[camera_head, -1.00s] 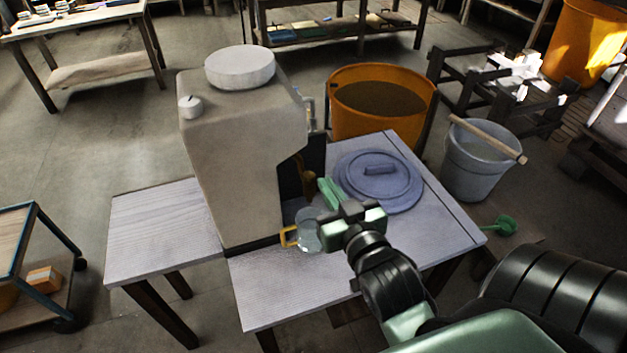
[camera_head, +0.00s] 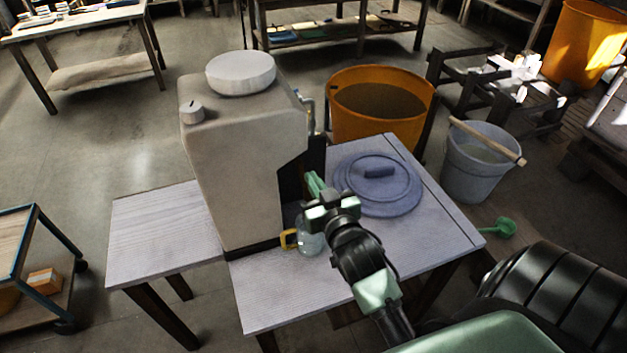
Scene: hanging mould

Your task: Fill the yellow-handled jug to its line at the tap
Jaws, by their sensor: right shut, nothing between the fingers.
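The jug (camera_head: 310,243) is clear, with a yellow handle (camera_head: 289,239) on its left side. It stands on the table (camera_head: 290,295) at the foot of the big beige tank (camera_head: 232,170). My right gripper (camera_head: 312,186) is shut and empty, above and beside the jug, close to the tank's dark recess. The gripper hides the tap and part of the jug's top. I cannot make out the water level or the line on the jug. My left gripper is not in view.
A blue-grey round lid (camera_head: 377,190) lies on the table right of my gripper. Behind it stands an orange tub (camera_head: 380,105). A grey bucket (camera_head: 478,165) with a wooden handle and a green scoop (camera_head: 498,228) are to the right. The table's front is clear.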

